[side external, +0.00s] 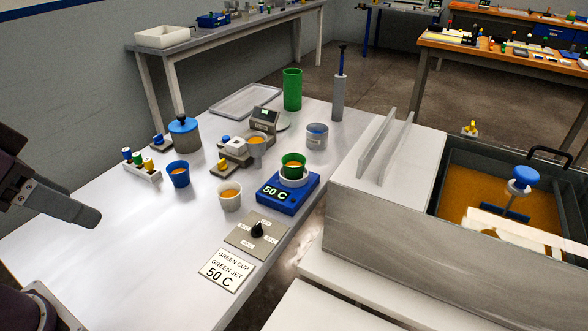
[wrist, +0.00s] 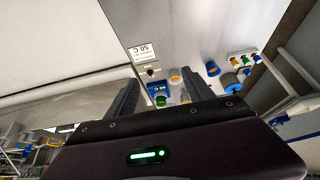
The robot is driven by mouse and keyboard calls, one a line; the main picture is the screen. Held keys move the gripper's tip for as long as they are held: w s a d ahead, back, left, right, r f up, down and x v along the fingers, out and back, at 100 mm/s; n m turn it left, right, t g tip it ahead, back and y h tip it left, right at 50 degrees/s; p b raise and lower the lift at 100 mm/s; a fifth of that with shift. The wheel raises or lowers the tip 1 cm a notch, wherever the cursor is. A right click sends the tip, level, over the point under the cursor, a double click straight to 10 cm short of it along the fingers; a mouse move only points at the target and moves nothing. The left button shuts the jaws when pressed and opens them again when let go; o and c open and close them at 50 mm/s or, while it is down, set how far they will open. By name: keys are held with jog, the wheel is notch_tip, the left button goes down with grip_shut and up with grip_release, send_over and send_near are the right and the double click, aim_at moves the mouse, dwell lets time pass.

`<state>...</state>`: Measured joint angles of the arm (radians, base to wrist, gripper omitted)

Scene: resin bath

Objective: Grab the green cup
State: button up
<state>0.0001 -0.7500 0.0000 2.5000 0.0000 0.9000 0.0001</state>
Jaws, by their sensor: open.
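The green cup (side external: 293,163) with orange liquid stands upright in a white ring on a blue heater (side external: 285,197) that reads 50 C, in the side external view. In the wrist view the blue heater (wrist: 157,87) shows small between my fingers, with a bit of green just below it. My gripper (wrist: 160,92) is open, its two dark fingers apart with nothing held. In the side external view a dark part of my arm with a grey tip shows at the left edge, well away from the cup.
A blue cup (side external: 178,175) and a white cup (side external: 230,197) stand left of the heater. A knob panel (side external: 257,233) and a sign card (side external: 227,270) lie in front. A tall green cylinder (side external: 292,90) stands behind. The resin bath (side external: 385,215) is right. The table's left front is clear.

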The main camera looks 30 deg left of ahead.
jog(key=shift+o, duration=1.2)
